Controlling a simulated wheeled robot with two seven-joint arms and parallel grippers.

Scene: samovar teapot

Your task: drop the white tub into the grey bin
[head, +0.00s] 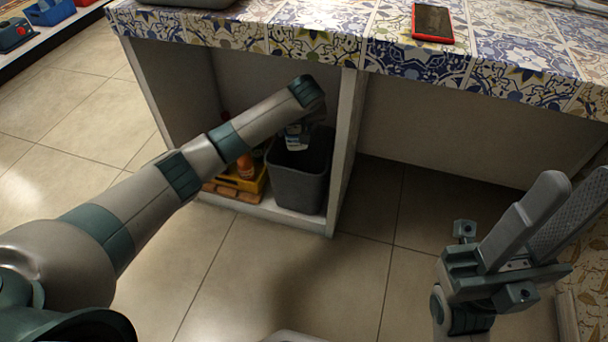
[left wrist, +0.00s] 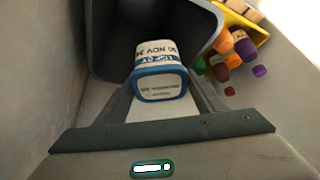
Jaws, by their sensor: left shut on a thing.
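The white tub (left wrist: 160,68) has a blue rim and printed lettering, and in the left wrist view it sits between the fingers of my left gripper (left wrist: 158,98), which is shut on it. The grey bin (left wrist: 112,65) lies beyond the tub, with its dark opening behind it. In the head view the grey bin (head: 297,188) stands in the open compartment under the counter. My left gripper (head: 297,135) is at the bin's mouth there, partly hidden by its own wrist. My right gripper (head: 540,222) is empty, its fingers apart, at the right.
A yellow crate (head: 246,182) with bottles stands left of the bin; it also shows in the left wrist view (left wrist: 262,32). The compartment's upright panel (head: 346,145) is close on the bin's right. The tiled countertop (head: 330,25) overhangs above, with a red phone (head: 432,22) on it.

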